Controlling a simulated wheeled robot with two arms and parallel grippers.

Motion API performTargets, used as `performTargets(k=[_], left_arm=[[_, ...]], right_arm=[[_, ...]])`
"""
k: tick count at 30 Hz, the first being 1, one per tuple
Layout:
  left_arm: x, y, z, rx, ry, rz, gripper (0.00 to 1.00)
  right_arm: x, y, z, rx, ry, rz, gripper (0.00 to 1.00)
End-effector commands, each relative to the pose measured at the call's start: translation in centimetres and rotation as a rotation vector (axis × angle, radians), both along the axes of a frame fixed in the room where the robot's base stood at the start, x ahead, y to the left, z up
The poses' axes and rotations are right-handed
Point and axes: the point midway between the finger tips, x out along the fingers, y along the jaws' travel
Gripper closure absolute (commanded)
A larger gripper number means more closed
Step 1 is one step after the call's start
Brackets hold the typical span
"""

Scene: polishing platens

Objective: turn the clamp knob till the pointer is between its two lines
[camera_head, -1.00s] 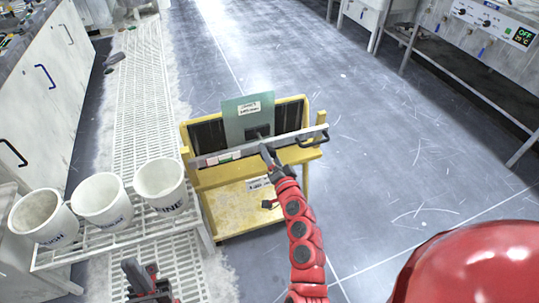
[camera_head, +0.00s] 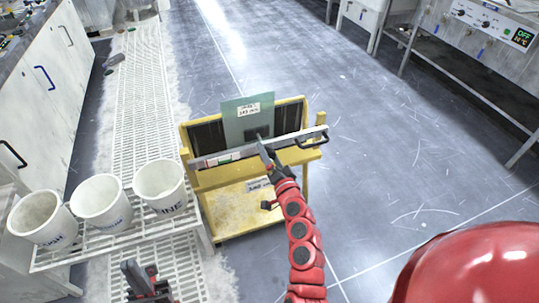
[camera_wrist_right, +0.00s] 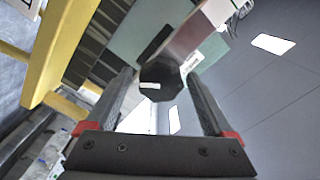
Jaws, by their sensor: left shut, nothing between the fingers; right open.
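The clamp knob (camera_wrist_right: 160,76) is dark and many-sided, with a small white mark on its face, in the right wrist view. It sits at the end of the pale clamp bar across a yellow cart (camera_head: 240,207). My right gripper (camera_head: 262,147) is open in front of the knob. In the right wrist view its fingers stand on both sides of the knob, with visible gaps. The pointer and two lines cannot be made out clearly. A green plate (camera_head: 240,108) with a white label stands behind the bar. My left gripper (camera_head: 139,270) is shut and empty, low at the left.
Three white buckets, the nearest to the cart (camera_head: 160,188) among them, stand on a white grated rack (camera_head: 115,241) left of the cart. A black handle (camera_head: 313,141) sticks out at the bar's right end. The floor right of the cart is clear.

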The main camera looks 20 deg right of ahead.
Motion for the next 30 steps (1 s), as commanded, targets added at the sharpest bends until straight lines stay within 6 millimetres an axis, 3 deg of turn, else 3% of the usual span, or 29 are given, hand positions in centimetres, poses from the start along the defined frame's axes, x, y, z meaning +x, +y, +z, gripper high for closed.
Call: performTargets(k=[8, 24, 30], left_arm=[[0.0, 0.0, -0.1, 0.000, 0.000, 0.000, 1.00], [0.0, 0.0, -1.5, 0.000, 0.000, 0.000, 1.00], [0.0, 0.0, -2.1, 0.000, 0.000, 0.000, 1.00]], right_arm=[[-1.9, 0.0, -0.3, 0.002, 0.003, -0.001, 0.13], [-13.9, -0.6, -0.3, -0.001, 0.001, -0.003, 0.13], [-16.6, -0.7, -0.2, -0.002, 0.000, -0.004, 0.13]])
